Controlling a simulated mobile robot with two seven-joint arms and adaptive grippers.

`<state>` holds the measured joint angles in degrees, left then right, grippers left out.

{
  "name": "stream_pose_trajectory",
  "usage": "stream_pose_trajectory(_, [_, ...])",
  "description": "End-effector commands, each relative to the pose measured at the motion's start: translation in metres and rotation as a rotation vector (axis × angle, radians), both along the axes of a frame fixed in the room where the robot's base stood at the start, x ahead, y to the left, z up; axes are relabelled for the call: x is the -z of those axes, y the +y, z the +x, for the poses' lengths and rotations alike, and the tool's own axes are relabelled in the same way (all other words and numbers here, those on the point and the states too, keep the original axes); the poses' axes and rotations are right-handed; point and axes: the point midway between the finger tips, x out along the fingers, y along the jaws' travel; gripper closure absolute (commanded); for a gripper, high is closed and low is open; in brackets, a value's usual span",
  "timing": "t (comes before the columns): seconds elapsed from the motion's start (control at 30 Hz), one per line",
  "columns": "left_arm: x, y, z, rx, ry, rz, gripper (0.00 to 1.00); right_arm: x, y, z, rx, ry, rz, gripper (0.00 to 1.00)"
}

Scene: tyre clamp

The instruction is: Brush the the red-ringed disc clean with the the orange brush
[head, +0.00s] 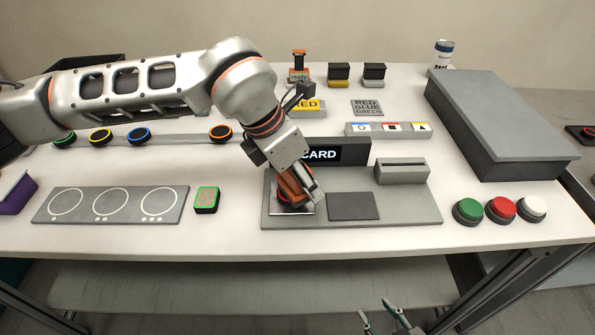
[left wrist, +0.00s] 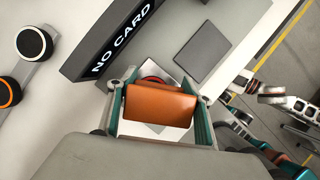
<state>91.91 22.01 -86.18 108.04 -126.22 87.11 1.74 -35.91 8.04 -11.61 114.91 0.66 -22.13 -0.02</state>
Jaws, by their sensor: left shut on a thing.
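My left gripper (head: 303,190) reaches over the grey station from the left. It is shut on the orange brush (left wrist: 160,106), whose block lies between the two fingers in the left wrist view. The brush (head: 291,184) is over the pale square plate (head: 305,209) at the station's left. The red-ringed disc (left wrist: 153,79) shows only as a dark, red-edged arc behind the brush; most of it is hidden. I cannot tell whether the brush touches it. My right gripper (head: 378,313) is open and empty, low in front of the table.
A display (head: 350,152) behind the plate reads "NO CARD" in the left wrist view. A dark flat pad (head: 353,206) and a grey slotted block (head: 402,171) are to the right. Green, red and white buttons (head: 502,209) stand further right, before a large grey box (head: 500,120).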

Motion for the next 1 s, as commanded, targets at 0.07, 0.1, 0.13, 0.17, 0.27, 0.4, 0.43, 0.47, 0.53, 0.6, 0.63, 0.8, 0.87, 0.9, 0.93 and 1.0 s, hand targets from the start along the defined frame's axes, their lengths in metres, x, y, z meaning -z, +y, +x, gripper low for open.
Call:
stream_pose_trajectory(0.07, [0.002, -0.001, -0.005, 0.002, 0.006, 0.002, 0.67, -0.001, 0.000, 0.001, 0.001, -0.002, 0.000, 0.60])
stream_pose_trajectory(0.1, [0.002, -0.002, -0.005, 0.001, 0.008, 0.001, 0.67, -0.001, 0.000, 0.001, 0.001, -0.002, 0.000, 0.60])
stream_pose_trajectory(0.13, [0.003, -0.002, -0.005, 0.001, 0.008, 0.002, 0.67, -0.001, 0.000, 0.001, 0.001, -0.002, 0.000, 0.60])
stream_pose_trajectory(0.17, [0.003, -0.001, -0.005, 0.001, 0.008, 0.002, 0.67, -0.001, 0.000, 0.001, 0.000, -0.002, 0.001, 0.60])
stream_pose_trajectory(0.27, [0.003, 0.000, -0.002, 0.001, 0.008, 0.002, 0.67, 0.000, 0.000, 0.001, 0.000, -0.001, 0.000, 0.60])
stream_pose_trajectory(0.4, [0.003, 0.004, 0.005, 0.000, 0.006, 0.002, 0.67, 0.002, 0.000, -0.002, 0.000, 0.003, 0.000, 0.60])
stream_pose_trajectory(0.43, [0.003, 0.005, 0.006, -0.001, 0.007, 0.002, 0.67, 0.003, 0.000, -0.003, 0.000, 0.005, 0.000, 0.60])
stream_pose_trajectory(0.47, [0.003, 0.006, 0.008, -0.002, 0.006, 0.002, 0.67, 0.003, 0.000, -0.004, 0.000, 0.008, 0.000, 0.60])
stream_pose_trajectory(0.53, [0.003, 0.008, 0.012, -0.002, 0.006, 0.002, 0.67, 0.005, 0.000, -0.007, 0.000, 0.013, 0.001, 0.60])
stream_pose_trajectory(0.6, [0.003, 0.010, 0.015, -0.002, 0.005, 0.002, 0.67, 0.007, 0.000, -0.009, 0.000, 0.017, 0.000, 0.60])
stream_pose_trajectory(0.63, [0.003, 0.010, 0.016, -0.002, 0.005, 0.002, 0.67, 0.007, 0.000, -0.010, 0.001, 0.018, 0.000, 0.60])
stream_pose_trajectory(0.8, [0.002, 0.011, 0.017, -0.001, 0.003, 0.003, 0.67, 0.007, 0.000, -0.010, 0.001, 0.019, 0.000, 0.60])
stream_pose_trajectory(0.87, [0.002, 0.010, 0.016, -0.001, 0.003, 0.003, 0.67, 0.007, 0.000, -0.010, 0.000, 0.018, 0.000, 0.60])
stream_pose_trajectory(0.9, [0.002, 0.009, 0.015, -0.001, 0.003, 0.003, 0.67, 0.006, 0.000, -0.009, 0.000, 0.017, 0.000, 0.60])
stream_pose_trajectory(0.93, [0.002, 0.009, 0.013, 0.000, 0.003, 0.003, 0.67, 0.005, 0.000, -0.009, 0.001, 0.016, 0.000, 0.60])
stream_pose_trajectory(1.0, [0.002, 0.006, 0.010, 0.002, 0.003, 0.003, 0.67, 0.004, 0.000, -0.007, 0.000, 0.013, -0.001, 0.60])
